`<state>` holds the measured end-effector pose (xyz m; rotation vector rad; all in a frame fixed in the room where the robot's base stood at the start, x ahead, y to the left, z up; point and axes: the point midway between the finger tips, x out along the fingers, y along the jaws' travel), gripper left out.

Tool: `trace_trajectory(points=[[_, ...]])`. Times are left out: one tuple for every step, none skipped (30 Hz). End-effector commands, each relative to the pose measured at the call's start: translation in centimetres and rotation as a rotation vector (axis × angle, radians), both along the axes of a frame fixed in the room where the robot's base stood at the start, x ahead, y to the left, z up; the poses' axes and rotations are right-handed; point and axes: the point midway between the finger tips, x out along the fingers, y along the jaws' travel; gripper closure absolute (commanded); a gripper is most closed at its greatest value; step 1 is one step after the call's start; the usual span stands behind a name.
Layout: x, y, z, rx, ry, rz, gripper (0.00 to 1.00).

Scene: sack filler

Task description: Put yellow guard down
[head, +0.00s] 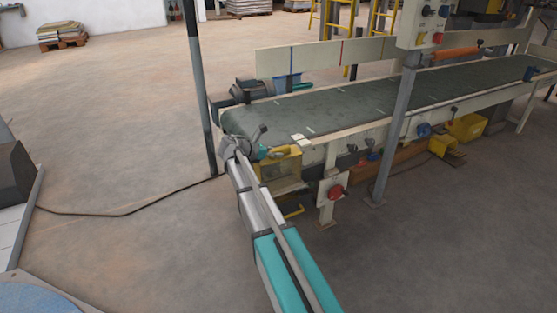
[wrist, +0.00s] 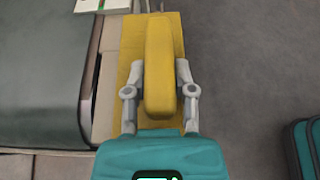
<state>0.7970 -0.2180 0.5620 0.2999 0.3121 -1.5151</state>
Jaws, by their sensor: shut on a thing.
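The yellow guard (wrist: 158,50) is a flat yellow plate with a raised, rounded yellow bar along it. In the wrist view my gripper (wrist: 158,78) has one grey finger on each side of the bar and is shut on it. In the head view the guard (head: 281,164) is at the near left end of the conveyor, on its front side, and my gripper (head: 258,152) is at its upper left. My arm hides part of this area. I cannot tell whether the guard rests on the frame or hangs free.
The green conveyor belt (head: 330,108) runs away to the right beside the guard. A grey post (head: 395,135) stands right of it, and a dark post (head: 199,90) stands left. A cable (head: 120,214) crosses open floor at left.

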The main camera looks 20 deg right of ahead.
Motion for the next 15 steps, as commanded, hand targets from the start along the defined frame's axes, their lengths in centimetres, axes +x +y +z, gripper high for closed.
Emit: trace_trajectory(points=[[0.0, 0.0, -0.78, -0.001, 0.0, 0.0, 1.0], [0.0, -0.01, -0.95, -0.001, 0.0, 0.0, 1.0], [0.0, -0.01, -1.11, -0.001, 0.0, 0.0, 1.0], [0.0, 0.0, -1.2, -0.001, 0.0, 0.0, 1.0], [0.0, -0.01, -1.27, -0.001, 0.0, 0.0, 1.0], [0.0, 0.0, -1.31, -0.001, 0.0, 0.0, 1.0], [0.0, -0.01, -1.32, -0.001, 0.0, 0.0, 1.0], [0.0, -0.01, -1.32, -0.001, 0.0, 0.0, 1.0], [0.0, 0.01, -1.3, -0.001, 0.0, 0.0, 1.0], [0.0, 0.01, -1.27, -0.001, 0.0, 0.0, 1.0], [0.0, 0.0, -1.26, -0.001, 0.0, 0.0, 1.0], [0.0, 0.0, -1.23, -0.001, 0.0, 0.0, 1.0], [0.0, 0.0, -1.23, -0.001, 0.0, 0.0, 1.0], [0.0, 0.0, -1.23, -0.001, 0.0, 0.0, 1.0], [0.0, 0.01, -1.23, -0.001, 0.0, 0.0, 1.0]])
